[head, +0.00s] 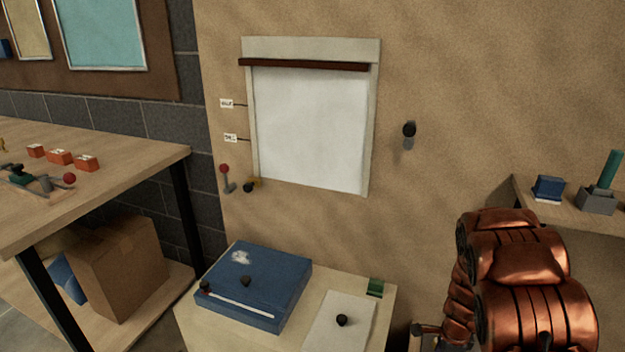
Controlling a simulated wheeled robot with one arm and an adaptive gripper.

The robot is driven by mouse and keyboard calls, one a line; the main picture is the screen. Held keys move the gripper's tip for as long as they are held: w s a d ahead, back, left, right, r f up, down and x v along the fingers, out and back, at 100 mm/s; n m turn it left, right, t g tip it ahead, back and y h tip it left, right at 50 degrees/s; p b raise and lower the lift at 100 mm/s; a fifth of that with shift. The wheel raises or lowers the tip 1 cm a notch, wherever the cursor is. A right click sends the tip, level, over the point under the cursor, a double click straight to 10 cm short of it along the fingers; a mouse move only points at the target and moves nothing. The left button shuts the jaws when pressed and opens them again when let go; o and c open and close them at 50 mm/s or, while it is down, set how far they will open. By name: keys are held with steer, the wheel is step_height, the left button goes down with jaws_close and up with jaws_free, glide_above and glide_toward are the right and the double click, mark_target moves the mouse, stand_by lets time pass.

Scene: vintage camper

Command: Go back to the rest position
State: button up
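My copper-coloured arm (528,262) is folded at the lower right, in front of the wall and beside the cabinet. Its end runs down toward the bottom edge. I cannot make out my gripper or its fingertips in the head view, so whether it holds anything is hidden. A small dark and grey part shows low beside the arm, and I cannot tell what it is.
A white cabinet (385,318) bears a blue box (262,275) and a white sheet (330,330) with a black knob. A wooden workbench (110,160) stands left, above a cardboard box (120,265). A shelf (545,207) is right; a framed white panel (310,125) hangs on the wall.

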steer(key=s+a+r+n+g+y, duration=0.1)
steer(key=s+a+r+n, duration=0.55)
steer(key=r, duration=0.35)
steer(key=s+a+r+n, duration=0.5)
steer(key=a+r, duration=0.2)
steer(key=r, duration=0.3)
steer(key=s+a+r+n+g, duration=0.1)
steer(key=s+r+n, duration=0.2)
steer(key=s, duration=0.3)
steer(key=s+a+r+n+h, duration=0.1)
steer(key=s+a+r+n, duration=0.15)
steer(key=s, duration=0.35)
steer(key=s+a+r+n+g, duration=0.1)
steer(key=s+r+n, duration=0.25)
steer(key=s, duration=0.25)
steer(key=s+p+v, duration=0.2)
steer(key=p+v, duration=0.7)
steer(key=s+r+p+v, duration=0.1)
steer(key=s+p+v, duration=0.1)
steer(key=p+v, duration=0.7)
steer(key=shift+a+t, duration=0.15)
steer(key=shift+t, duration=0.25)
steer(key=shift+r, duration=0.1)
